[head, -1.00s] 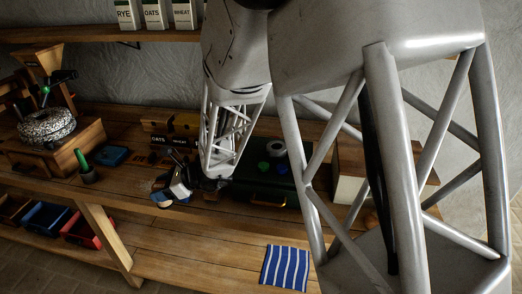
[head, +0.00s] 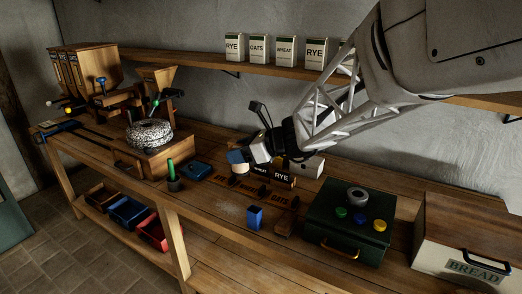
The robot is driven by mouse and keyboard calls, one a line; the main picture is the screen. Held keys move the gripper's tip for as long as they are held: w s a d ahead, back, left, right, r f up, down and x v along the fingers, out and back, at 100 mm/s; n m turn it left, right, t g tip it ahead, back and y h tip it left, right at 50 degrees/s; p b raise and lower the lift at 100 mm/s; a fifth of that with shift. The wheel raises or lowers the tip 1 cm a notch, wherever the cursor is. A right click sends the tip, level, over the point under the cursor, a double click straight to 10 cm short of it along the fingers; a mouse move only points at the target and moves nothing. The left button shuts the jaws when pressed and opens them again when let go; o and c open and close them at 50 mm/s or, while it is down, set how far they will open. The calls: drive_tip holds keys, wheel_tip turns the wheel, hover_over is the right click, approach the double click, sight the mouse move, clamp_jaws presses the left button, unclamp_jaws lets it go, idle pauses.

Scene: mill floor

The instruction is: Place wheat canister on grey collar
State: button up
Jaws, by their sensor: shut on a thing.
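My gripper (head: 250,156) is over the bench at mid-picture in the head view. It is shut on a small round piece (head: 238,168), blue on top and pale below. No label on it can be read. A grey ring (head: 357,194), which looks like the grey collar, lies on the dark green case (head: 320,222) at right, apart from my gripper. A white box marked WHEAT (head: 285,50) stands on the wall shelf. Whether the held piece is the wheat canister, I cannot tell.
Green, blue and yellow knobs (head: 360,219) sit on the case in front of the ring. A blue block (head: 255,217) stands near the bench's front edge. A stone mill (head: 150,134) stands left, a bread box (head: 460,250) right.

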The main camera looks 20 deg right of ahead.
drive_tip(key=w+d+m+t+h, duration=0.1)
drive_tip(key=d+m+t+h, duration=0.2)
drive_tip(key=d, duration=1.6)
drive_tip(key=m+t+h, duration=0.2)
drive_tip(key=m+h, duration=0.1)
drive_tip(key=m, duration=0.1)
hover_over(358, 193)
wheel_tip(358, 193, down, 4)
drive_tip(key=shift+f, duration=0.45)
drive_tip(key=shift+f, duration=2)
drive_tip(key=shift+f, duration=0.1)
drive_tip(key=shift+f, duration=1.9)
drive_tip(key=shift+f, duration=0.15)
